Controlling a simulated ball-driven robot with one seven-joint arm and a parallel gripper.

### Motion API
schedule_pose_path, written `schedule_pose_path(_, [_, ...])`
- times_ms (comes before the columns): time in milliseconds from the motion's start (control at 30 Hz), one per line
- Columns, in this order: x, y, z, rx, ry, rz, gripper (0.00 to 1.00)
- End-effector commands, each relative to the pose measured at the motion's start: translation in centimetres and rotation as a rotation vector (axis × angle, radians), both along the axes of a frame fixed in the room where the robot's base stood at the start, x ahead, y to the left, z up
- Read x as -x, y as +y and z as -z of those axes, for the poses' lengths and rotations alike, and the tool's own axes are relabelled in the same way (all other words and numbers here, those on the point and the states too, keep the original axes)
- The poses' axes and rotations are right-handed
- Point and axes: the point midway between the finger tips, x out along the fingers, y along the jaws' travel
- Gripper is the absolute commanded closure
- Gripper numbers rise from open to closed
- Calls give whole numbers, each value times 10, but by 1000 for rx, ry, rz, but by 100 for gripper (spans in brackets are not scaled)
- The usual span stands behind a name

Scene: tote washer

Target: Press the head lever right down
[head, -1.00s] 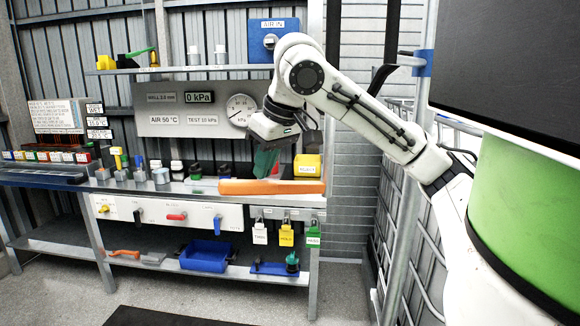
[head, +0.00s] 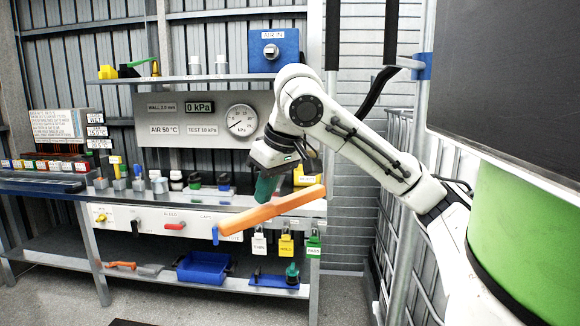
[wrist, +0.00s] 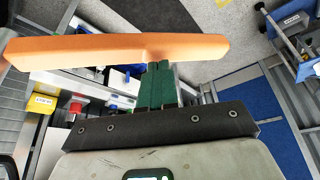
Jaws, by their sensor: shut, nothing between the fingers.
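A long orange bar (head: 272,208), which I take to be the head lever, slopes down to the left in front of the bench in the head view. In the wrist view the orange bar (wrist: 110,48) spans the upper left. My gripper (head: 265,188) points down at the bar's middle from above. In the wrist view its green fingers (wrist: 157,85) are shut together, with nothing between them. Their tips meet the bar's near edge in the picture; I cannot tell whether they press on it. The bar's mount is hidden.
The bench (head: 150,199) behind carries several small fittings and a gauge panel (head: 205,118). White, yellow and green tags (head: 286,245) hang at its front. A blue tray (head: 204,267) lies on the lower shelf. A large green drum (head: 525,225) stands at the right.

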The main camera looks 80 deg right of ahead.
Motion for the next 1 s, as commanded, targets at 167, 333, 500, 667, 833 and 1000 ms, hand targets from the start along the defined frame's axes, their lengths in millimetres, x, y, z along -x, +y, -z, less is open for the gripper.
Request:
schedule_pose_path(167, [0,0,13,-1,2,-1,100])
schedule_pose_path(333, [0,1,23,-2,2,-3,100])
schedule_pose_path(500, [-1,1,32,-2,2,-3,100])
schedule_pose_path(667, [-1,1,40,-3,1,-3,100])
schedule_pose_path(833, [-1,1,49,-3,1,-3,100])
schedule_pose_path(1000, [-1,1,58,-3,1,-3,100])
